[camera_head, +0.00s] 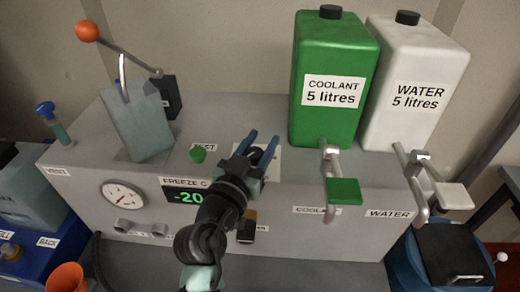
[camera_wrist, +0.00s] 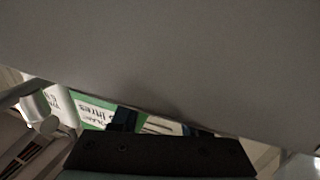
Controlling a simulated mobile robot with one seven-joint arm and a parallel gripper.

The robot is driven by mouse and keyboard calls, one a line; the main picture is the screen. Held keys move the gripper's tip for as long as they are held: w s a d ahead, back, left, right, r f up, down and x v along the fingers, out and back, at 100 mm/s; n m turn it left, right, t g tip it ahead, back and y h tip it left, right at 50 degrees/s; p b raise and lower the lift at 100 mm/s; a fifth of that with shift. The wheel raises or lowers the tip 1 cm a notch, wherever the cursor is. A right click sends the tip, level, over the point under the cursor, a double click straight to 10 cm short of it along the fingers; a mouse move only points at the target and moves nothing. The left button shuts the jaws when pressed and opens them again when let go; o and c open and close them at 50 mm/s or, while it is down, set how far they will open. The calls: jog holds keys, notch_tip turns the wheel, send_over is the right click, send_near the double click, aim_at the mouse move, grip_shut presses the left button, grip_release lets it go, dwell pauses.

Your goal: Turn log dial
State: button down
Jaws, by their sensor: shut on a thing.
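My gripper (camera_head: 259,148) is at the top of the grey console, over a pale plate (camera_head: 273,163) near the front edge. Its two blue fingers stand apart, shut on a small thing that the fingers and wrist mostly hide. From its place on the plate it seems to be the log dial, but I cannot read its label or see its pointer. In the wrist view my gripper (camera_wrist: 158,128) shows as dark fingers at the bottom, and the dial is not clear there.
A green coolant can (camera_head: 330,120) and a white water can (camera_head: 410,110) stand right of my gripper, with taps below. A green button (camera_head: 198,154) and a display (camera_head: 183,196) are close on the left. An orange-knobbed lever (camera_head: 88,31) rises at back left.

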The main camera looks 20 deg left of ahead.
jog(key=shift+c, duration=2.2)
grip_release()
jog(key=shift+s, duration=0.1)
jog(key=s+b, duration=0.4)
jog(key=s, duration=0.8)
jog(key=shift+s+a+b, duration=0.15)
jog(key=shift+s+b, duration=0.2)
jog(key=shift+s, duration=0.05)
